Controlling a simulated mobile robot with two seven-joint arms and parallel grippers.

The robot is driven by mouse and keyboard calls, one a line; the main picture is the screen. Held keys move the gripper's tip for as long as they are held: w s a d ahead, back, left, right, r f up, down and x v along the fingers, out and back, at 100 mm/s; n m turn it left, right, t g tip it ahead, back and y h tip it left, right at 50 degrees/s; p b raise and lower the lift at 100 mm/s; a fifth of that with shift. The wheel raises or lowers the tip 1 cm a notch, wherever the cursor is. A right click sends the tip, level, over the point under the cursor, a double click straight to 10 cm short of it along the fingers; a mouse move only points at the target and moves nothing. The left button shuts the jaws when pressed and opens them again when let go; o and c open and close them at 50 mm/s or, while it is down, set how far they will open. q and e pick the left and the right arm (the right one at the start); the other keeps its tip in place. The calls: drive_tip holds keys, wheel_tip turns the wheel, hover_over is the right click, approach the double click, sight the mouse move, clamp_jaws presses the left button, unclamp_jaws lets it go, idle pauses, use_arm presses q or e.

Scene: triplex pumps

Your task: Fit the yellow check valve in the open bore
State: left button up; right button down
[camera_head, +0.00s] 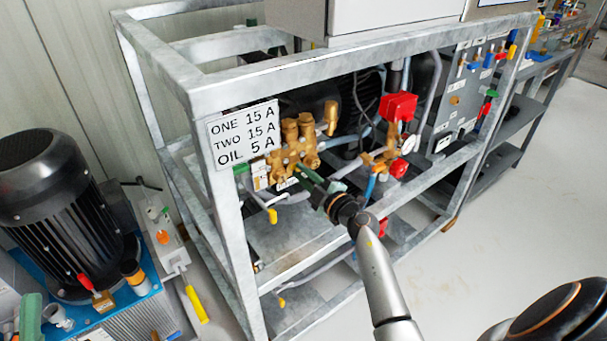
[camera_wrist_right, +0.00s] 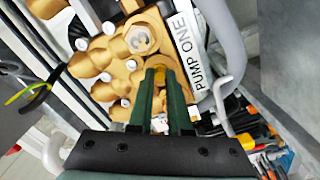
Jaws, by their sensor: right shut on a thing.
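My right gripper (camera_head: 303,175) reaches into the frame at the brass pump (camera_head: 293,150). In the right wrist view its two green fingers (camera_wrist_right: 162,95) are shut on a small yellow piece, which looks like the yellow check valve (camera_wrist_right: 159,72). The valve's tip is close to the brass pump body (camera_wrist_right: 118,58), beside a hex cap marked 3 (camera_wrist_right: 138,40). The open bore cannot be made out; the fingers and valve cover that spot. I cannot tell whether the valve touches the bore. My left gripper is not in view.
A grey steel frame (camera_head: 225,235) surrounds the pump, with a sign (camera_head: 243,134) on its near corner. A white PUMP ONE label (camera_wrist_right: 187,45) sits beside the fingers. Red-handled valves (camera_head: 398,106) and hoses are to the right. A black motor (camera_head: 50,210) stands at left. Floor is clear at right.

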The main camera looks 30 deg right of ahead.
idle(0.3)
drive_tip(key=c, duration=0.8)
unclamp_jaws()
drive_tip(key=shift+s+p, duration=0.3)
drive_tip(key=shift+s, duration=0.25)
drive_tip(key=shift+s+d+p, duration=0.15)
drive_tip(key=shift+s+p, duration=0.25)
drive_tip(key=shift+s, duration=1.5)
drive_tip(key=shift+s+d+p, duration=0.15)
drive_tip(key=shift+s+p, duration=0.2)
drive_tip(key=shift+s, duration=1.55)
drive_tip(key=shift+s+d+p, duration=0.15)
drive_tip(key=shift+s+p, duration=0.25)
drive_tip(key=shift+s, duration=1.5)
